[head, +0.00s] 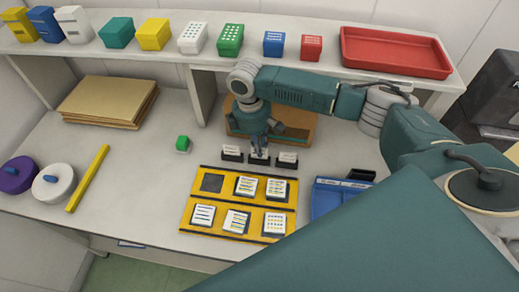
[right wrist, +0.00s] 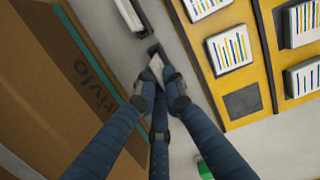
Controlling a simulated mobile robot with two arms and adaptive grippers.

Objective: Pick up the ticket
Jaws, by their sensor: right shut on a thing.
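My right gripper (head: 257,147) points down over the middle of three small dark holders. Its fingers are shut on a small white ticket (head: 259,153) there. In the right wrist view the ticket (right wrist: 156,65) shows between the closed fingertips (right wrist: 161,90), right at its dark holder (right wrist: 153,49). I cannot tell whether it is clear of the holder. Another white ticket stands in the left holder (head: 232,152) and one in the right holder (head: 287,158). My left gripper is out of view.
A yellow rack (head: 222,219) with several striped cards and a dark empty slot lies in front. A brown box (head: 298,128) stands close behind the gripper.

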